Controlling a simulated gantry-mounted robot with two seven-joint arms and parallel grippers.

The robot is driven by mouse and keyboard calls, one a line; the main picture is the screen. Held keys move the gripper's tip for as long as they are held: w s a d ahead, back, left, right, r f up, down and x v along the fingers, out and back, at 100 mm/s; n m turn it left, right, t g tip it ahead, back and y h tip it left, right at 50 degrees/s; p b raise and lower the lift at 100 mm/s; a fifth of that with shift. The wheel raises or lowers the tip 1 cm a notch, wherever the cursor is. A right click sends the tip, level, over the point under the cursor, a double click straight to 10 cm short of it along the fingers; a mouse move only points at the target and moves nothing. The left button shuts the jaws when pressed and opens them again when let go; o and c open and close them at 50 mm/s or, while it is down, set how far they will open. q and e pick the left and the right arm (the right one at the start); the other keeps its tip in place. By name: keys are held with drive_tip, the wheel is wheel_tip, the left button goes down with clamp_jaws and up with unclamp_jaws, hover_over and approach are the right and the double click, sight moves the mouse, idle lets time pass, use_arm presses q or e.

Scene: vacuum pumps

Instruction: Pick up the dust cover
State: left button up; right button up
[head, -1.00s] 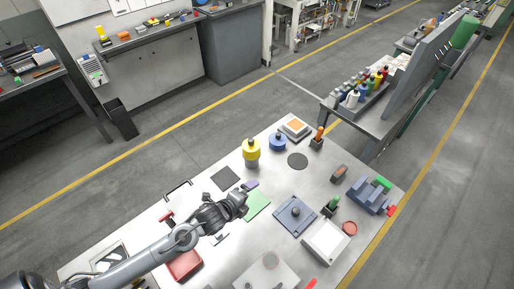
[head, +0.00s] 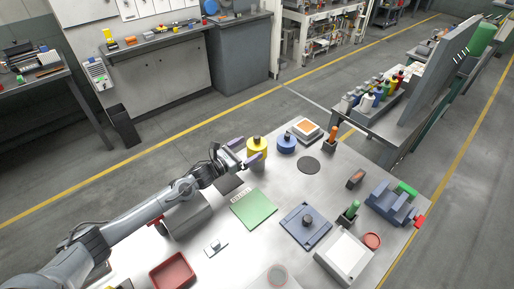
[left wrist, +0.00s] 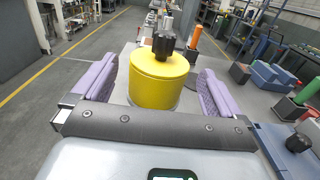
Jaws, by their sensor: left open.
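A yellow round cover with a black knob (head: 257,148), which looks like the dust cover, stands upright at the far edge of the table. In the left wrist view the yellow cover (left wrist: 158,82) sits between the two purple fingers, with the black knob on top. A greyish base shows under its lower rim. My left gripper (head: 245,153) is open, with one finger on each side of the cover. A gap shows on the right side; whether the left finger touches it I cannot tell. My right gripper is not in view.
A blue round part with a dark knob (head: 286,143) stands close to the right of the yellow cover. A tray with an orange pad (head: 305,130) and an orange-handled tool (head: 332,136) are beyond it. A green board (head: 254,209) lies nearer.

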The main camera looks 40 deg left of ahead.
sight(257, 143)
use_arm(q)
drive_tip(key=w+b, duration=0.2)
drive_tip(key=w, duration=0.1)
drive_tip(key=shift+w+d+f, duration=0.1)
drive_tip(key=shift+w+d, duration=0.15)
drive_tip(key=shift+d, duration=0.1)
drive_tip(key=shift+w+d, duration=0.15)
drive_tip(key=shift+w, duration=0.5)
drive_tip(key=c, duration=0.9)
